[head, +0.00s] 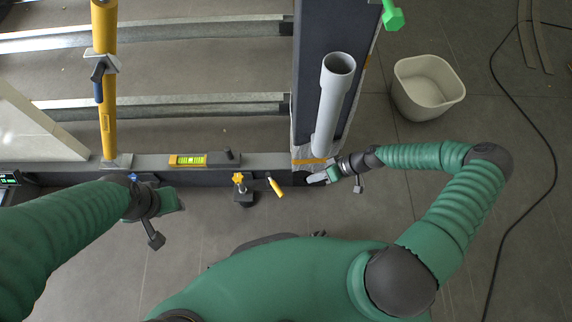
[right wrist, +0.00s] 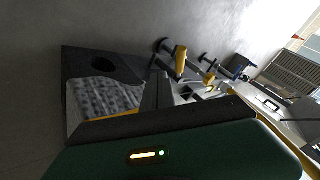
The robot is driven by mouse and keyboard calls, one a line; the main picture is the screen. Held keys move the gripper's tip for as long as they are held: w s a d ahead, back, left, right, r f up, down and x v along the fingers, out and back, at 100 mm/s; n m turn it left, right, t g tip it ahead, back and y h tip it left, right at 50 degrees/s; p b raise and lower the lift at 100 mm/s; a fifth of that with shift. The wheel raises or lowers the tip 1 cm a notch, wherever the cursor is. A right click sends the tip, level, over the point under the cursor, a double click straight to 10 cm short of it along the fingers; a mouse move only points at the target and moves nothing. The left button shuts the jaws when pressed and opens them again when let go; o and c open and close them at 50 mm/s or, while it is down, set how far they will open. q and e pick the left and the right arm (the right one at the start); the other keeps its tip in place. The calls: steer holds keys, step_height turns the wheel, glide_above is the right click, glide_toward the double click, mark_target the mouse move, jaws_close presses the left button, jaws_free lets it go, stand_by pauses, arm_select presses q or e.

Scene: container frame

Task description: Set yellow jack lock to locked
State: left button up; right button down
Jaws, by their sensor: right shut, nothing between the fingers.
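A yellow jack post (head: 108,130) stands at the left of the frame. A grey bracket with a dark lever and blue tip (head: 99,90) sits on it; I cannot read its lock state. On the front rail are a small yellow-handled lever (head: 275,187) and a yellow knob (head: 239,179). The lever (right wrist: 181,58) and the knob (right wrist: 209,79) also show in the right wrist view. My right gripper (head: 318,179) is shut and empty at the frame's front right corner, right of the lever and apart from it. My left gripper (head: 178,200) is below the rail, near the post's foot; its jaws are unclear.
The dark front rail (head: 215,173) carries a yellow spirit level (head: 188,160). A grey tube (head: 332,105) stands at the right corner, with a green handle (head: 392,15) beyond it. A white bin (head: 428,86) and a black cable (head: 553,150) lie on the floor to the right.

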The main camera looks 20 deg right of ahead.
steer(key=w+a+f+n+b, duration=0.1)
steer(key=w+a+f+b, duration=0.1)
steer(key=a+f+b, duration=0.4)
steer(key=a, duration=0.3)
steer(key=shift+f+b, duration=0.15)
steer(key=shift+b, duration=0.2)
steer(key=shift+s+a+m+t+h+p, duration=0.15)
steer(key=shift+a+m+t+h+p, duration=0.2)
steer(key=shift+p, duration=0.25)
